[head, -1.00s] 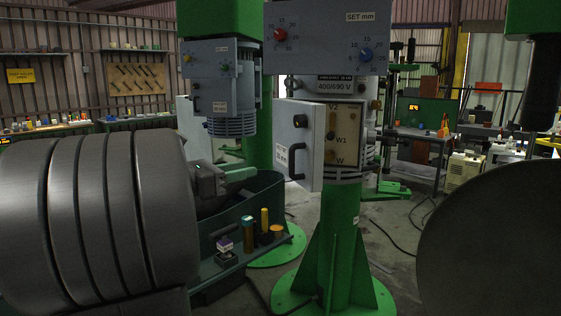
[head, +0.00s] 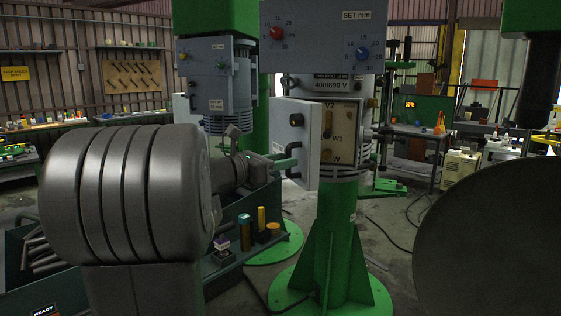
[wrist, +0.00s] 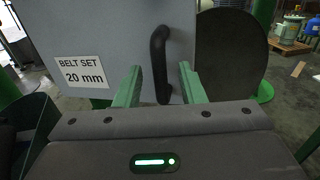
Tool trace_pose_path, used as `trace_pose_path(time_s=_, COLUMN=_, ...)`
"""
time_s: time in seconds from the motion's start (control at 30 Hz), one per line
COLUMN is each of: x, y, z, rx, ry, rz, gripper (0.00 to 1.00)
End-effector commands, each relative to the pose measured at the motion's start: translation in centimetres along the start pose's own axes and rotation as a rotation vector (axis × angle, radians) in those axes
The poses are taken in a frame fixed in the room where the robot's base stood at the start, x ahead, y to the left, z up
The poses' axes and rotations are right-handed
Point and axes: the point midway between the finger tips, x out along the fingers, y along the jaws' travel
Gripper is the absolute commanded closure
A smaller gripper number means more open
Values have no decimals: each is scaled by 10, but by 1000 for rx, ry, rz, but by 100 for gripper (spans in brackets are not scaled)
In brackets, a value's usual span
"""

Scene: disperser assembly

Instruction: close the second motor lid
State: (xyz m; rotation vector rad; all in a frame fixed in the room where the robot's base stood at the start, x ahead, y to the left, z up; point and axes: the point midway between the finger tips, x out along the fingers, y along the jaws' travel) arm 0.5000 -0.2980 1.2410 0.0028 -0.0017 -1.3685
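The second motor lid (head: 297,180) is a grey door standing open at the left of the motor's terminal box (head: 343,125), whose tan inside shows V2, W1 and W marks. In the wrist view the lid (wrist: 100,35) bears a "BELT SET 20 mm" label and a black bar handle (wrist: 160,62). My gripper (wrist: 157,78) has its two green fingers apart, one on each side of the handle's lower part; I cannot tell whether either touches it. In the head view my gripper (head: 287,160) is at the lid's outer face and the handle is largely hidden.
A dial panel (head: 322,38) with red and blue knobs sits above the box. Another motor unit (head: 217,85) stands behind to the left. A shelf with small bottles (head: 246,232) lies below my arm. A large dark disc (head: 490,240) fills the lower right.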

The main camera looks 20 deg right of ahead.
Motion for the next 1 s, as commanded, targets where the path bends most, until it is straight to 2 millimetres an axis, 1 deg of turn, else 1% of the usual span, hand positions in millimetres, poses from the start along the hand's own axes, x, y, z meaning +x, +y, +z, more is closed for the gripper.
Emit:
trace_pose_path(time_s=0.17, x=0, y=0, z=0, rx=0, ry=0, rz=0, gripper=64)
trace_pose_path(time_s=0.3, x=0, y=0, z=0, rx=0, ry=0, rz=0, gripper=91)
trace_pose_path(time_s=0.33, x=0, y=0, z=0, rx=0, ry=0, rz=0, gripper=97)
trace_pose_path(time_s=0.37, x=0, y=0, z=0, rx=0, ry=0, rz=0, gripper=100)
trace_pose_path(time_s=0.73, x=3, y=-3, z=0, rx=1, ry=-1, rz=14, gripper=100)
trace_pose_path(time_s=0.87, x=11, y=-8, z=-2, rx=2, ry=-1, rz=46, gripper=100)
trace_pose_path(time_s=1.0, x=24, y=-16, z=-3, rx=3, ry=-2, rz=102, gripper=100)
